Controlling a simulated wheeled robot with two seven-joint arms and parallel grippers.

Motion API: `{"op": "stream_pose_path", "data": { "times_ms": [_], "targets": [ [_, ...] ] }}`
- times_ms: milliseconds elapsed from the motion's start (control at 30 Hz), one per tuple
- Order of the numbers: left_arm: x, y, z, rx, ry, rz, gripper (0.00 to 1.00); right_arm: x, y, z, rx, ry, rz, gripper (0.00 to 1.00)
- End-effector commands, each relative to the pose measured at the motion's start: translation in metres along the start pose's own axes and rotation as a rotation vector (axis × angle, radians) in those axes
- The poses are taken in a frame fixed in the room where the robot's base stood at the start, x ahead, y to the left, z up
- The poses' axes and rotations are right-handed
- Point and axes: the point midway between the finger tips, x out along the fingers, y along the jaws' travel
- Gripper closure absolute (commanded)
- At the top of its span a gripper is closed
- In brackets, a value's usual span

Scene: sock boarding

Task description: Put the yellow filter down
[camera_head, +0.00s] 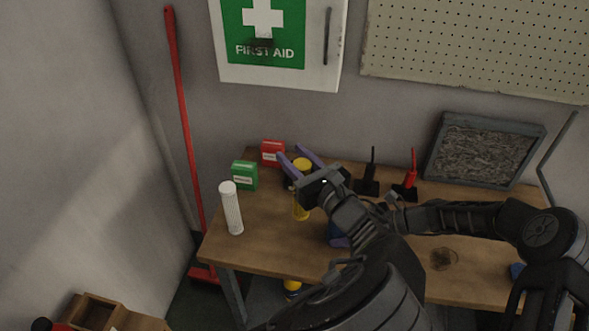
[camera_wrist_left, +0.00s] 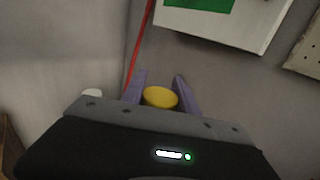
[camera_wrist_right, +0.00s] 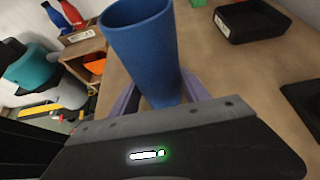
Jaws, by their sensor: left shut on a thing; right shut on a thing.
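The yellow filter (camera_head: 302,165) is held between the purple fingers of my left gripper (camera_head: 294,158), above the left part of the wooden table. Its lower yellow end shows below the gripper, and the gripper body hides its middle. Its round yellow top shows between the fingers in the left wrist view (camera_wrist_left: 160,97). Whether its base touches the table I cannot tell. My right gripper (camera_wrist_right: 160,102) is shut around a blue cylinder (camera_wrist_right: 143,50). In the head view this cylinder (camera_head: 335,230) is mostly hidden behind my left arm.
A white perforated cylinder (camera_head: 231,210) stands at the table's left edge (camera_head: 215,245). Green (camera_head: 243,176) and red (camera_head: 272,152) boxes stand behind it. Black (camera_head: 369,180) and red-topped (camera_head: 410,178) items and a framed filter panel (camera_head: 483,150) stand at the back.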

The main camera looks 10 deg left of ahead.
Motion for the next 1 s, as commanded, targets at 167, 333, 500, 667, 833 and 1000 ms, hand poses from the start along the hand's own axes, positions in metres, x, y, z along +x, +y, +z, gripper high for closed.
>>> {"op": "stream_pose_path", "data": {
  "times_ms": [167,333,500,667,833,1000],
  "targets": [
    [0.000,0.000,0.002,0.000,0.000,0.000,1.00,0.000,0.000,0.000,0.000,-0.001,0.000,0.69],
    [0.000,0.000,0.002,0.000,0.000,0.000,1.00,0.000,0.000,0.000,0.000,0.000,0.000,0.69],
    [0.000,0.000,0.002,0.000,0.000,0.000,1.00,0.000,0.000,0.000,0.000,0.000,0.000,0.69],
    [-0.001,-0.001,0.002,0.000,0.000,-0.002,1.00,0.000,0.000,0.000,0.000,0.000,0.000,0.69],
    [-0.009,-0.015,0.015,-0.005,0.000,-0.027,1.00,0.000,0.000,0.000,0.000,0.000,0.000,0.69],
    [-0.028,-0.047,0.052,-0.010,0.000,-0.049,1.00,0.000,0.000,0.000,0.000,0.000,0.000,0.69]
  ]
}}
